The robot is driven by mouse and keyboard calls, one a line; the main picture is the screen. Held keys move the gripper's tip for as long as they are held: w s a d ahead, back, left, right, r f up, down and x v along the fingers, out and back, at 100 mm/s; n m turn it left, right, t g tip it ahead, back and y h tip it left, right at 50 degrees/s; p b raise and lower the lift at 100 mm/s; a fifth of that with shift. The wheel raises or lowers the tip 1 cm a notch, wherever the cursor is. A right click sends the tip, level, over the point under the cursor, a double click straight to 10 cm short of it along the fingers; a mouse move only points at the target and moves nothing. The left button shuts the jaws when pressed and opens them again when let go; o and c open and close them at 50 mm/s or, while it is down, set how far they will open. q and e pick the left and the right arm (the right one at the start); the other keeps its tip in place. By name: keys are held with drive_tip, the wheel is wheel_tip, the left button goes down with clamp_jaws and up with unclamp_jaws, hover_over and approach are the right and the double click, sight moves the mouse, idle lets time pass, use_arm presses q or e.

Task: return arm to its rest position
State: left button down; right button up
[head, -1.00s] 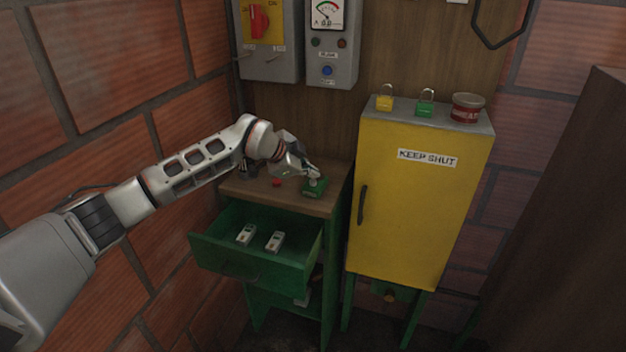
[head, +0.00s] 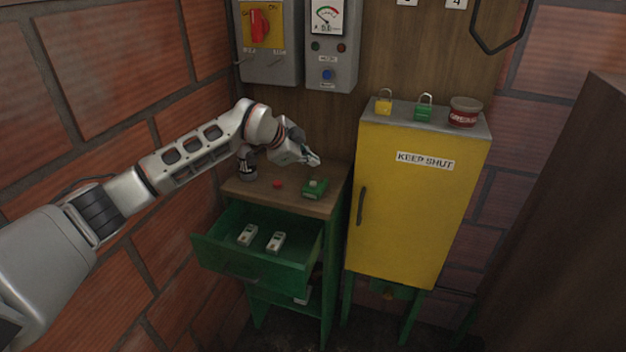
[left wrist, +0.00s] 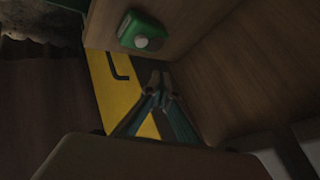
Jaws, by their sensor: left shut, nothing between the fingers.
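My left arm reaches in from the left in the head view. Its gripper (head: 313,160) is shut and empty, held above the right part of the small wooden-topped cabinet (head: 328,205). A green box with a pale round button (head: 314,188) sits on the cabinet top, just below the gripper and apart from it. In the left wrist view the shut fingers (left wrist: 160,82) point ahead, and the green box (left wrist: 138,32) lies beyond them, slightly left. My right gripper is in neither view.
The cabinet's green drawer (head: 215,258) is open with two small pale devices inside. A red button (head: 277,184) is on the cabinet top. A yellow locker (head: 408,210) stands to the right, carrying padlocks and a red tin. Switch boxes (head: 270,65) hang behind; a brick wall is at left.

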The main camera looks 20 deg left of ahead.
use_arm(q)
drive_tip(key=shift+r+p, duration=0.3)
drive_tip(key=shift+r, duration=0.65)
